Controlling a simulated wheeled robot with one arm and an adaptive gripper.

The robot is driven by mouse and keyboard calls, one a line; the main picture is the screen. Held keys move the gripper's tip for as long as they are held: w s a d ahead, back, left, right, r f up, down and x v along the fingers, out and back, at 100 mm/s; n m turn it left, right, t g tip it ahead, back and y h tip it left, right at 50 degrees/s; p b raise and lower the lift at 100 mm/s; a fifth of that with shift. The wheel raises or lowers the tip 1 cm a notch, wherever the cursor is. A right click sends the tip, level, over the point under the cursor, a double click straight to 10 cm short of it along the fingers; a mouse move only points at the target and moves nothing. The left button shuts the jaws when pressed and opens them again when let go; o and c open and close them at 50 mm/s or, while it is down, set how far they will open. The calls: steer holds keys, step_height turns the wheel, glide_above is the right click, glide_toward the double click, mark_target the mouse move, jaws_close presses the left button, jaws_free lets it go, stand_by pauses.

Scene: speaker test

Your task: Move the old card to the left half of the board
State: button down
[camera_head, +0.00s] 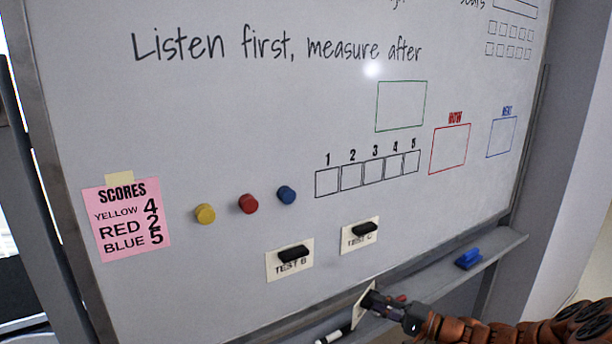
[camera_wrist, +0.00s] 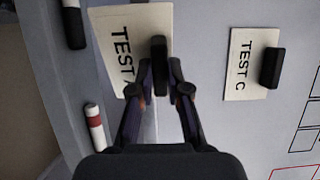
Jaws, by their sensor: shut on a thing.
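My gripper (camera_head: 374,300) is low at the board, just above the tray. It is shut on the black magnet (camera_wrist: 159,60) of a cream card (camera_head: 360,306). The card also shows in the wrist view (camera_wrist: 117,22), tilted, reading "TEST" with its last letter mostly hidden. I cannot tell whether this card touches the board. The TEST B card (camera_head: 275,272) and TEST C card (camera_head: 352,241) are on the whiteboard (camera_head: 240,130), each with a black magnet. TEST C also shows at right in the wrist view (camera_wrist: 242,85). No visible card is marked old.
A pink SCORES note (camera_head: 125,245) hangs at the board's left. Yellow (camera_head: 205,213), red (camera_head: 249,203) and blue (camera_head: 287,195) magnets sit right of it. Numbered boxes are drawn right of centre. The tray (camera_head: 500,248) holds a blue object (camera_head: 468,258) and a marker (camera_head: 335,336).

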steer(key=w+d+r+m+t+h+b, duration=0.2)
steer(key=d+r+m+t+h, duration=0.4)
steer(key=r+h, duration=0.3)
steer(key=shift+w+d+r+m+t, duration=0.3)
steer(key=shift+d+r+m, duration=0.15)
steer(key=shift+r+m, duration=0.4)
steer(key=shift+r, duration=0.15)
steer(key=shift+d, duration=0.1)
stand_by(0.7)
